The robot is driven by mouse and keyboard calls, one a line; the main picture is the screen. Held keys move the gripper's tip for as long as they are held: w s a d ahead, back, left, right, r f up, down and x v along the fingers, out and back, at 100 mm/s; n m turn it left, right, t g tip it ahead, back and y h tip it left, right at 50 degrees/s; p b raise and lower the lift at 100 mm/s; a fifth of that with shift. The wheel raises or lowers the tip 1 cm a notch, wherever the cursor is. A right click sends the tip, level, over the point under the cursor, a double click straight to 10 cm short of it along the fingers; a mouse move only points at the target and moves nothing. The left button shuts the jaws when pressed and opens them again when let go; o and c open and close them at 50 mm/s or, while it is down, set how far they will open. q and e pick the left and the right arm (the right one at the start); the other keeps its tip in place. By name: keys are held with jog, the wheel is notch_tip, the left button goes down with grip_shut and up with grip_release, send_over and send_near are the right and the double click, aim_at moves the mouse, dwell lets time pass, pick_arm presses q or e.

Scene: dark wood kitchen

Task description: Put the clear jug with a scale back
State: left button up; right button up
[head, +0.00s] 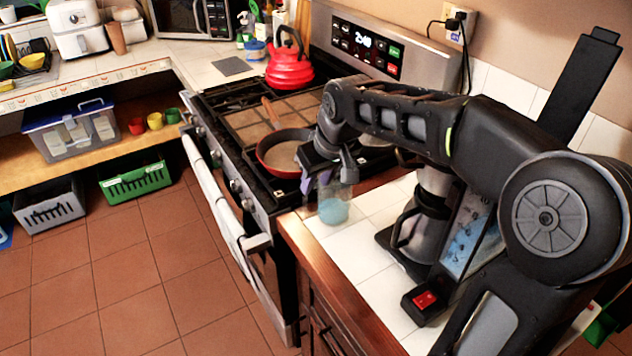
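A small clear jug (334,207) with a bluish lower part shows at the front left corner of the white tiled counter, beside the stove. My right gripper (335,174) points down right over its top, and a grey finger overlaps the jug's upper part. The fingers hide its rim, and I cannot tell whether they are shut on it. I also cannot tell whether its base touches the tiles. No scale marks can be made out at this size. My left gripper is not in view.
A coffee machine (425,215) stands on the counter to the right, partly behind my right arm. The stove to the left holds a red pan (284,150) and a red kettle (290,68). Bare tiles (370,255) lie in front. A low shelf holds a lidded plastic bin (70,128).

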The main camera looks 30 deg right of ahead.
dwell(0.6)
jog(key=s+a+f+g+y, duration=0.1)
jog(key=a+f+y, duration=0.1)
jog(key=a+f, duration=0.8)
jog(key=s+a+f+g+y, duration=0.15)
jog(key=a+f, duration=0.45)
jog(key=f, duration=0.8)
jog(key=s+a+f, duration=0.5)
jog(key=s+f, duration=0.3)
jog(key=s, duration=0.2)
jog(key=s+a+f+m+g, duration=0.1)
jog(key=s+a+f, duration=0.4)
jog(key=s+f, duration=0.4)
jog(key=shift+s+a+m+y, duration=0.3)
jog(key=shift+s+a+y, duration=0.05)
jog(key=shift+s+y, duration=0.15)
jog(key=shift+g, duration=0.25)
